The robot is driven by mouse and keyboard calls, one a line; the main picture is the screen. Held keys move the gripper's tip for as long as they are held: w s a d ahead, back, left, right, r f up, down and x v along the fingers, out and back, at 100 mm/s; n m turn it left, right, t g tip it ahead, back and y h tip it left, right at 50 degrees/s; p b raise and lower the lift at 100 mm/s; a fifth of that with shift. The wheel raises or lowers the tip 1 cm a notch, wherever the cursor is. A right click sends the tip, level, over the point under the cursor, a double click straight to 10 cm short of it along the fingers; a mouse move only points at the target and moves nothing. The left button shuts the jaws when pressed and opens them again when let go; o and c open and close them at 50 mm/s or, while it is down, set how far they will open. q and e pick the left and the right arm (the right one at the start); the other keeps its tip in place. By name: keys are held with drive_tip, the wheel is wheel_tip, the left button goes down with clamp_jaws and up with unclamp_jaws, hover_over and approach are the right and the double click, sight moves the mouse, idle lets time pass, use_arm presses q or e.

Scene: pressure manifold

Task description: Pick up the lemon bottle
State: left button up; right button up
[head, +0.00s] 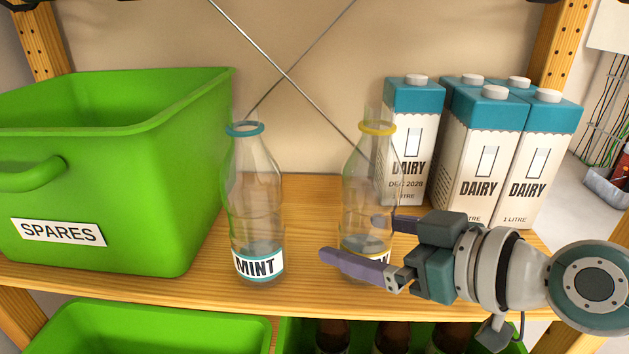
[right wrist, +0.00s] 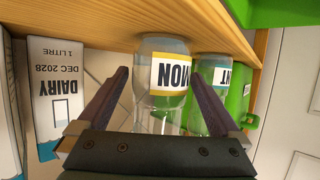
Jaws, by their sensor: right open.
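The lemon bottle (head: 366,180) is clear glass with a yellow rim and stands upright on the wooden shelf, left of the dairy cartons. In the upside-down right wrist view, its yellow-edged label (right wrist: 171,74) shows the letters "MON". My right gripper (head: 350,238) comes in from the right at label height, open. One finger passes in front of the bottle and hides most of its label; the other is on the far side. The right wrist view shows the bottle between the spread fingers (right wrist: 160,76). I cannot tell whether either touches it. My left gripper is not in view.
A clear mint bottle (head: 253,195) with a blue rim stands to the left, close to the front finger's tip. A green SPARES bin (head: 120,170) is left of it. Several dairy cartons (head: 478,150) stand behind and right. Green crates (head: 165,330) sit below the shelf's front edge.

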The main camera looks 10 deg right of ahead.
drive_tip(key=shift+c, duration=0.2)
drive_tip(key=c, duration=1.2)
drive_tip(key=shift+c, duration=0.5)
drive_tip(key=shift+r, duration=0.15)
